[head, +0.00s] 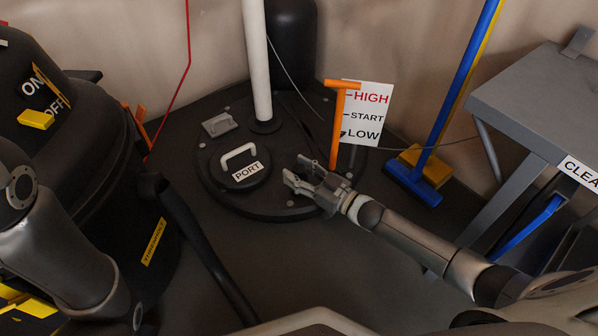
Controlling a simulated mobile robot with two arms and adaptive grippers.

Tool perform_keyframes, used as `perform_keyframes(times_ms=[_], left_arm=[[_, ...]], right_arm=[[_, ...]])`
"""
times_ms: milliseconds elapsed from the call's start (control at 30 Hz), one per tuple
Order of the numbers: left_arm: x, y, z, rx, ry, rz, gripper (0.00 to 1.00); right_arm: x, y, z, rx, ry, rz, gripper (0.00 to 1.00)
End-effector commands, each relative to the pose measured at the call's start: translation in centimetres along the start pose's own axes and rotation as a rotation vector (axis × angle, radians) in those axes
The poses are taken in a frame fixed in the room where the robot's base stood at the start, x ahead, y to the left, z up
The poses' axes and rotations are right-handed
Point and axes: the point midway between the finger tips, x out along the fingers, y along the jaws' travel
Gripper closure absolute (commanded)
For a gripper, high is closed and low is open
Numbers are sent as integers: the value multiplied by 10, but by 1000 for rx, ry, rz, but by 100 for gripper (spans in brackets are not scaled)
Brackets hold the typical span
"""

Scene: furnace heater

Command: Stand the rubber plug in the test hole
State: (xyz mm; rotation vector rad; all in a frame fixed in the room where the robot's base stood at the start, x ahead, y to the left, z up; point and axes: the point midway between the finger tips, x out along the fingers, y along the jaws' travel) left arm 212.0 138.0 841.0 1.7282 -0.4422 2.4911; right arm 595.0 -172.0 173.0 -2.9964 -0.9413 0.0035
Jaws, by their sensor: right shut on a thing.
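My right gripper (297,173) reaches in from the right, low over the right part of the round dark plate. It is shut on a small dark thing, mostly hidden between its fingers, which fits the rubber plug. The plug's shape and tilt cannot be made out. I cannot pick out the test hole; the gripper covers part of the plate there. A round lid (240,168) with a white handle and a PORT label sits on the plate, left of the gripper. My left arm shows at the left edge, but its gripper is out of view.
An orange T-shaped handle (335,117) stands just behind the right gripper, before a HIGH/START/LOW sign (370,112). A white pipe (257,60) rises behind the lid. A blue broom (425,165) and grey table (545,100) stand right. A dark ON/OFF machine (95,140) stands left.

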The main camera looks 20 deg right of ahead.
Motion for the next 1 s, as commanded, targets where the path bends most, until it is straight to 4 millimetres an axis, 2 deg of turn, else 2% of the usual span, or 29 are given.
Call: perform_keyframes(times_ms=[500,1000], left_arm=[[3,0,1,0,0,0,100],[-5,1,-2,0,0,0,100]], right_arm=[[0,0,0,0,1,0,80],[0,0,12,0,0,0,80]])
